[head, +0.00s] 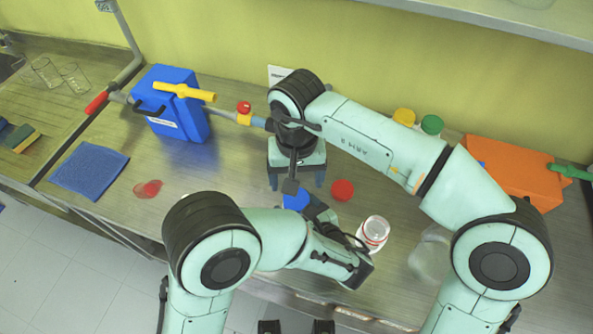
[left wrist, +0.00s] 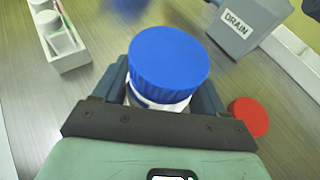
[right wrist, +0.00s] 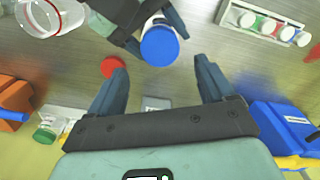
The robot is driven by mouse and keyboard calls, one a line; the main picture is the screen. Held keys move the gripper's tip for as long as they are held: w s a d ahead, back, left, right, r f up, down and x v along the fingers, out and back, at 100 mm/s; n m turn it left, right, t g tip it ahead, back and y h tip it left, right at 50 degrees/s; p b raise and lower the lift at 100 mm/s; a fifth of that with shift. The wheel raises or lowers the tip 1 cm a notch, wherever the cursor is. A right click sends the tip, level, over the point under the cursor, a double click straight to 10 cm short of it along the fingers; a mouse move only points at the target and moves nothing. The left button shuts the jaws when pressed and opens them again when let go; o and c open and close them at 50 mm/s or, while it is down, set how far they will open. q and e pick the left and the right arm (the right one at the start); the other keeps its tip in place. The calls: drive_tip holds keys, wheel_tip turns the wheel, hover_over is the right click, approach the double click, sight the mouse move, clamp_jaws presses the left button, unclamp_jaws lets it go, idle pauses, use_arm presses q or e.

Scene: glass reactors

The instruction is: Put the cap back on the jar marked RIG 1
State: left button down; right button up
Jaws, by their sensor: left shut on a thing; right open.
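My left gripper (head: 308,208) is shut on a jar (left wrist: 160,103) with a white label and a blue cap (left wrist: 168,62). The blue cap sits on top of this jar, and also shows in the head view (head: 295,200) and right wrist view (right wrist: 160,46). My right gripper (right wrist: 158,78) is open and empty, close behind the blue cap in the head view. A loose red cap (head: 342,190) lies on the bench; it also shows in the left wrist view (left wrist: 248,117). A clear jar with red markings (head: 373,230) stands right of my left gripper. I cannot read RIG 1 anywhere.
A blue canister (head: 180,95) stands at left, and an orange one (head: 505,165) at right. A blue cloth (head: 90,170) and red spill (head: 148,189) lie at left. A rack of small bottles (right wrist: 262,22) and a grey part marked DRAIN (left wrist: 237,24) show in wrist views.

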sight(298, 198)
wheel_tip(298, 198, down, 6)
drive_tip(key=shift+f, duration=0.25)
drive_tip(key=c, duration=1.1)
drive_tip(key=m, duration=0.6)
drive_tip(key=shift+m, duration=0.4)
drive_tip(key=o, duration=1)
drive_tip(key=shift+o, duration=0.9)
drive_tip(key=shift+s, duration=0.1)
drive_tip(key=shift+d, duration=0.1)
